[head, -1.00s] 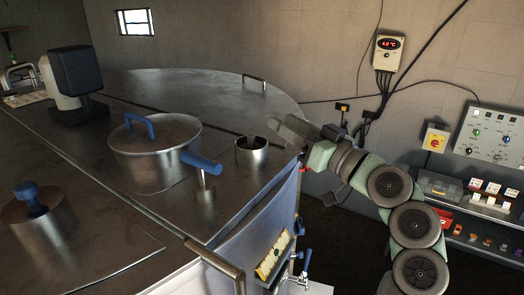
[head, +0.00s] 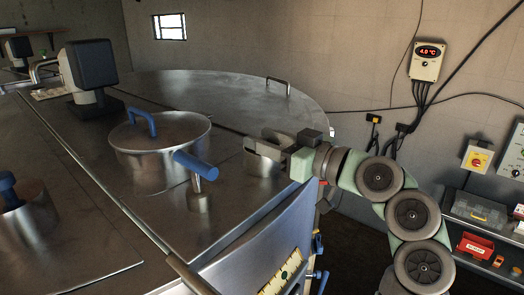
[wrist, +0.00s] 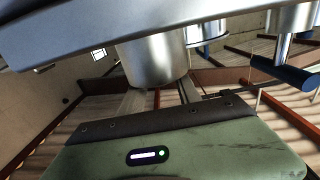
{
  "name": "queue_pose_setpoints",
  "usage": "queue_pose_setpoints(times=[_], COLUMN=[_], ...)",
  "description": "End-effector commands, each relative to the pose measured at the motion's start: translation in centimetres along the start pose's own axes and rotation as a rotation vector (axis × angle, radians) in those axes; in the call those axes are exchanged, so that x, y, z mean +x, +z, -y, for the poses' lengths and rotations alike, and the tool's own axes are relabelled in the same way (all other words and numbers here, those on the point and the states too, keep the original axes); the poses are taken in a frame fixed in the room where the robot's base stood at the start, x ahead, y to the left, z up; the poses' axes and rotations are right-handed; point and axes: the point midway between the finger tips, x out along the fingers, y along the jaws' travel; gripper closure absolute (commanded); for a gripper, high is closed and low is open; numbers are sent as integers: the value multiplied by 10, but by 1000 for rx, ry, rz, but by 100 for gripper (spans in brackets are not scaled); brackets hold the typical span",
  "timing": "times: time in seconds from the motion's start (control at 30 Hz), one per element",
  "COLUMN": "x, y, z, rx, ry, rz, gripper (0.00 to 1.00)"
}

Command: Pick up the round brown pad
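No round brown pad can be made out now. A short steel cylinder (head: 262,163) stands on the tank top to the right of the lidded pot; whatever is in its mouth is hidden. My gripper (head: 268,144) is at its upper rim, coming in from the right. In the wrist view, which looks upside down, the cylinder (wrist: 155,62) is just beyond my gripper (wrist: 160,98). The two fingers show apart, with a gap between them. I cannot tell whether they touch the cylinder.
The lidded steel pot (head: 158,160) has a blue handle. A dark boxy device (head: 90,65) stands at the back left. The far tank top (head: 210,90) is clear.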

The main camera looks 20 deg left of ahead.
Motion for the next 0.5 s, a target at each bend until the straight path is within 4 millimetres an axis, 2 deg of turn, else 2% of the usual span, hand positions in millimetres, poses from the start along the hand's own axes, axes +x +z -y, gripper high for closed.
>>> queue_pose_setpoints(times=[0.2, 0.43, 0.5], x=[33, 37, 37], y=[-4, -2, -2], z=[2, 2, 2], rx=[1, 0, 0], ry=[-1, 0, 0], rz=[-2, -2, -2], gripper=[60, 60, 64])
